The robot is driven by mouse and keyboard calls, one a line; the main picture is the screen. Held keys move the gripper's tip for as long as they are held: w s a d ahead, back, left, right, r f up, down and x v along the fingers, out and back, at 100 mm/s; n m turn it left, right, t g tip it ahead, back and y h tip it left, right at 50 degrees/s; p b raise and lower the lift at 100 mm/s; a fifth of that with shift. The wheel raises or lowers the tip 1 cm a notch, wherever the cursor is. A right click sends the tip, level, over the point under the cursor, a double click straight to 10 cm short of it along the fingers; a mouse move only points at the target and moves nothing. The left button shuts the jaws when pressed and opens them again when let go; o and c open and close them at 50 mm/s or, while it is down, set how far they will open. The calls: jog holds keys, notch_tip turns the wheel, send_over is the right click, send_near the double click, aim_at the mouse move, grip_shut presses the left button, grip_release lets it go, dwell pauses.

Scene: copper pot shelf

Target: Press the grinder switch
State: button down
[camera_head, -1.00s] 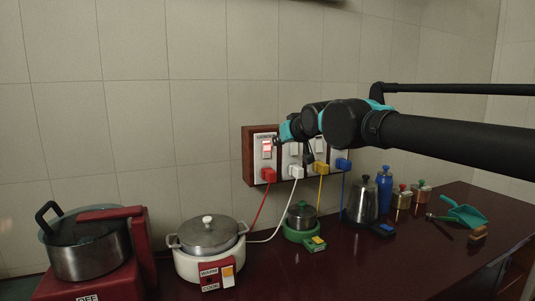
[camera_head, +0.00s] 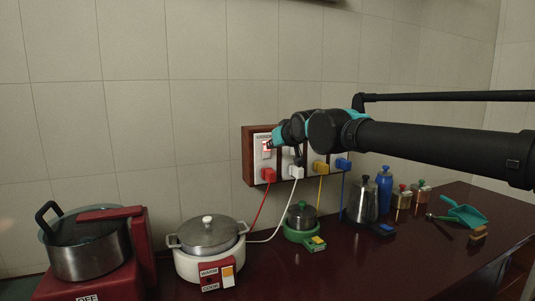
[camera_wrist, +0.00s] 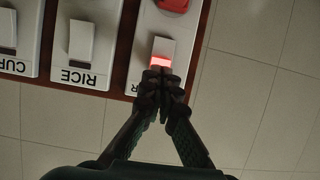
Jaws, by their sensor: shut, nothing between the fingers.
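The lit red-and-white grinder switch (camera_head: 267,146) is the leftmost on the wall panel, partly hidden by my gripper (camera_head: 273,144). In the wrist view, which is upside down, the switch (camera_wrist: 162,48) glows red at its edge nearest my fingers. The label beside it is mostly covered, with only an "R" showing. My gripper (camera_wrist: 160,77) is shut and empty, with its fingertips at the lower edge of the lit part. I cannot tell whether they touch it.
The wooden panel (camera_head: 248,157) also holds a "RICE" switch (camera_wrist: 82,41) and red, white, yellow and blue plugs. Below, the counter (camera_head: 270,272) carries a rice cooker (camera_head: 208,248), a pot (camera_head: 90,253), a small green appliance (camera_head: 301,220) and a kettle (camera_head: 363,202).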

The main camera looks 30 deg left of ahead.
jog(key=shift+x, duration=0.8)
dwell(0.5)
jog(key=shift+r, duration=0.1)
jog(key=v, duration=0.5)
jog(key=shift+s+d+r, duration=0.1)
jog(key=shift+d+r, duration=0.05)
jog(key=shift+r, duration=0.35)
dwell(0.4)
